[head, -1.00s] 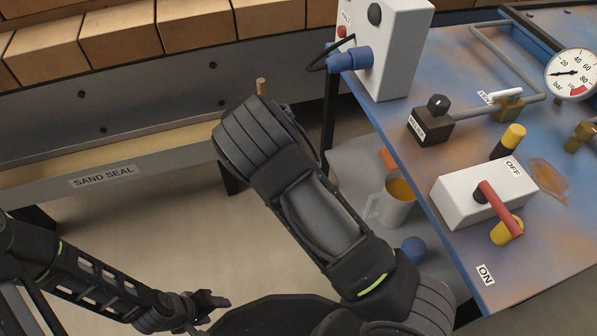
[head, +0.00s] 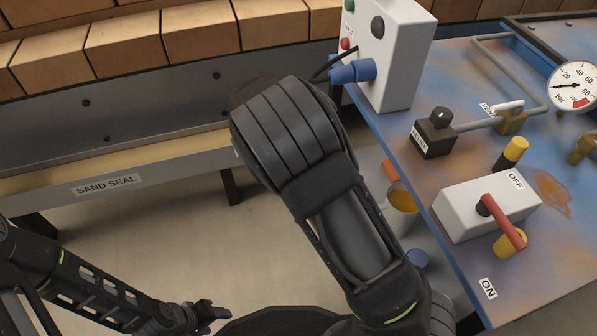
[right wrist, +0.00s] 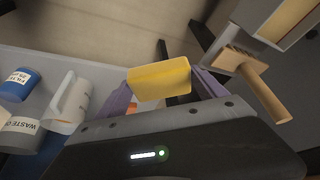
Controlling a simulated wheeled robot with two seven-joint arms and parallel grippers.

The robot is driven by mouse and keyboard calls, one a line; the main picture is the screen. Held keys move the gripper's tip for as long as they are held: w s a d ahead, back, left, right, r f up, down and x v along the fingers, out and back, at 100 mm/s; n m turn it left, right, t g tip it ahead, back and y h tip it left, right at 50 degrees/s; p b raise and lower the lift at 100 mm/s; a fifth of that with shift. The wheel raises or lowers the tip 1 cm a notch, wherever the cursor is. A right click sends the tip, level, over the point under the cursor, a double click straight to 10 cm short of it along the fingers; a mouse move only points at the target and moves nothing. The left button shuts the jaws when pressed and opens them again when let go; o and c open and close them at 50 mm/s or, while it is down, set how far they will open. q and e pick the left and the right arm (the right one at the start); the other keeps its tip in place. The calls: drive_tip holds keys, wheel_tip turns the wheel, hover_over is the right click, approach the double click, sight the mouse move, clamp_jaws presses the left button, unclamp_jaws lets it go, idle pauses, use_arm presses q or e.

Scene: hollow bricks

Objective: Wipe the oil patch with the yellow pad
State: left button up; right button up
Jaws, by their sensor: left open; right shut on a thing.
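The yellow pad (right wrist: 160,80) shows in the right wrist view. My right gripper (right wrist: 163,86) is shut on it, with one purple finger at each end. The pad is held in the air. In the head view my right arm hides the right gripper and the pad. The oil patch (head: 552,193) is a brown, shiny stain on the blue bench top, right of the white switch box, well apart from my right arm. My left gripper (head: 218,316) is open and empty, low in the head view, over the floor.
On the blue bench (head: 455,272) stand the switch box (head: 470,212) with a red lever, a black valve block (head: 433,139), pipes, a gauge (head: 573,85) and a white control box (head: 397,60). A mug (right wrist: 68,105), cans and a brush (right wrist: 250,75) lie below.

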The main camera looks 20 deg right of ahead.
wheel_tip(320, 180, up, 16)
drive_tip(key=s+a+n+t+y, duration=0.2)
drive_tip(key=n+y, duration=0.2)
drive_tip(key=n, duration=0.9)
drive_tip(key=shift+s+a+r, duration=0.15)
drive_tip(key=shift+a, duration=0.2)
drive_tip(key=shift+t, duration=0.3)
